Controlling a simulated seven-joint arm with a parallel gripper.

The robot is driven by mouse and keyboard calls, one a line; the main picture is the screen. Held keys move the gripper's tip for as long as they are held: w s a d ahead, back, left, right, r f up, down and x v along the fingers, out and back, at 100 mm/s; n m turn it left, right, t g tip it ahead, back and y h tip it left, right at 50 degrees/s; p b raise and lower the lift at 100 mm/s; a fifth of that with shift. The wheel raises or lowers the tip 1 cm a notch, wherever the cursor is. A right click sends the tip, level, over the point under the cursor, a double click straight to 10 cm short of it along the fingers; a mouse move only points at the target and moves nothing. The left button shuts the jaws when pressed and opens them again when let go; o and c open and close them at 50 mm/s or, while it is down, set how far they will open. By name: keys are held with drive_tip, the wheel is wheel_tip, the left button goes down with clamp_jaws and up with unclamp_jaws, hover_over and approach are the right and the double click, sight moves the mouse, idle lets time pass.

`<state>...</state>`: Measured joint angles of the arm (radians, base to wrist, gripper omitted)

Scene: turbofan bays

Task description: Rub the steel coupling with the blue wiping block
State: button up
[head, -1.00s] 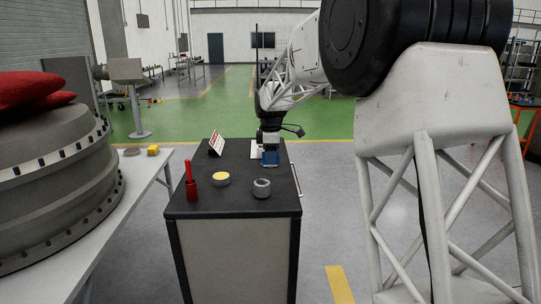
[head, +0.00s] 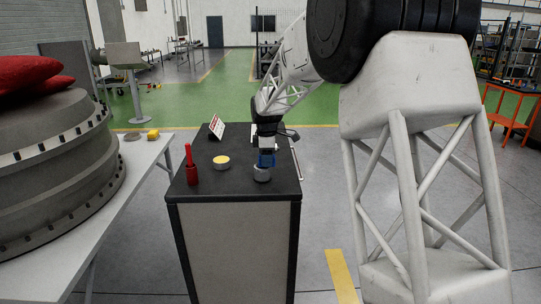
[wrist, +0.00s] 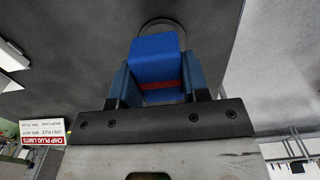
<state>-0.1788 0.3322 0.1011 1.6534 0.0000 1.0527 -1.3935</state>
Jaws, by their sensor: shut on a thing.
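My gripper (head: 266,158) is shut on the blue wiping block (wrist: 155,60), which sits between its blue fingers with a dark red band near the wrist. In the head view the block is over the steel coupling (head: 262,175), a short grey ring upright on the dark cart top. Part of the coupling's rim (wrist: 164,21) shows beyond the block in the wrist view. The block hides much of the coupling's top, and I cannot tell whether the two touch.
On the cart (head: 236,186), a yellow-topped round tin (head: 221,162) and a red holder with an upright handle (head: 192,172) stand left of the coupling. A sign (head: 216,127) stands at the back. A grey table (head: 133,178) with a large metal casing (head: 55,170) is left.

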sight(258, 166)
drive_tip(key=shift+a+f, duration=0.15)
drive_tip(key=shift+a, duration=0.45)
drive_tip(key=shift+a+f, duration=0.15)
drive_tip(key=shift+a, duration=1.2)
drive_tip(key=shift+a+r, duration=0.15)
drive_tip(key=shift+a, duration=0.3)
drive_tip(key=shift+d, duration=0.7)
drive_tip(key=shift+d+f, duration=0.2)
drive_tip(key=shift+d, duration=0.95)
drive_tip(key=shift+d+r, duration=0.15)
drive_tip(key=shift+d, duration=1.25)
drive_tip(key=shift+a+r, duration=0.1)
drive_tip(key=shift+r, duration=3.9)
